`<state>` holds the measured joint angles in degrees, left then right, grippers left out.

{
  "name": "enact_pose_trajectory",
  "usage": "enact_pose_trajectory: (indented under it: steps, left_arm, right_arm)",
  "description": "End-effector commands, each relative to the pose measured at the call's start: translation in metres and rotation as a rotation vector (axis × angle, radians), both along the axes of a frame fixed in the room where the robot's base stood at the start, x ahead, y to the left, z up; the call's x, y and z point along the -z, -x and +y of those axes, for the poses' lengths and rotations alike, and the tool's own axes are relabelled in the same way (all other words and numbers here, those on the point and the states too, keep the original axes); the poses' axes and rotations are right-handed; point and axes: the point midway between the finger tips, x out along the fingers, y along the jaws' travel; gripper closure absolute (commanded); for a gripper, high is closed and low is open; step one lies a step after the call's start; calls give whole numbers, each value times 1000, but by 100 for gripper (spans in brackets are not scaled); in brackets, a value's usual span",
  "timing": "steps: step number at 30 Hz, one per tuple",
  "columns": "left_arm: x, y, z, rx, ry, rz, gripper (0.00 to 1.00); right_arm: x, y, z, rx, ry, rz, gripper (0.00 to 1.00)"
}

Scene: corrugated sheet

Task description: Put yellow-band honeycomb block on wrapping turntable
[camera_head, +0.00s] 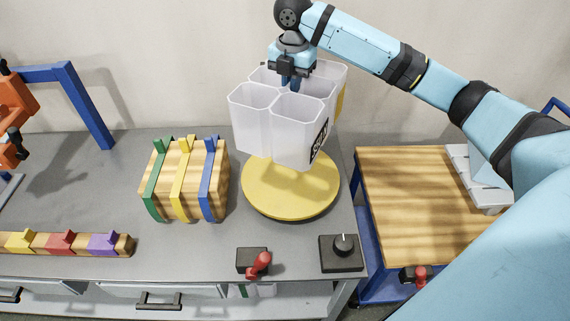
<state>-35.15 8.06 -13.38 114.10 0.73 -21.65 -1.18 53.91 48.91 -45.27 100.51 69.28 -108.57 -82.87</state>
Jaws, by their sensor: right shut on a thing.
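A white, translucent honeycomb block (297,128) of several open hexagonal cells hangs above the round yellow wrapping turntable (290,200). A yellow patch shows at the block's right rear edge, and a dark printed label is on its right front face. My right gripper (291,82) is shut on the block's inner cell walls from above; its fingertips are partly hidden among the cells. The block is upright, with its shadow on the turntable. My left gripper is not in view.
A wooden block (185,180) with green, yellow and blue bands stands left of the turntable. A wooden strip (70,244) with coloured pieces lies front left. A black knob box (341,252) and a red-handled switch (257,262) sit at the front. A wooden-topped table (410,205) stands right.

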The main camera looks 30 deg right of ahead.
Motion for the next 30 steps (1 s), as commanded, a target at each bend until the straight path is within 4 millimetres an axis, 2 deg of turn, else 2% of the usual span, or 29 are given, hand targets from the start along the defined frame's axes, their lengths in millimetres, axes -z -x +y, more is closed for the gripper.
enact_pose_trajectory:
  steps: [15,18,26,30]
  left_arm:
    - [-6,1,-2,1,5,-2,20]
    - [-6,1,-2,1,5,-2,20]
    - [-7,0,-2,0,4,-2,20]
    - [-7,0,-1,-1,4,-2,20]
  right_arm:
    - [122,1,0,0,0,2,100]
    - [138,1,0,1,1,1,100]
    - [155,0,0,0,0,0,100]
    - [174,1,0,0,1,2,100]
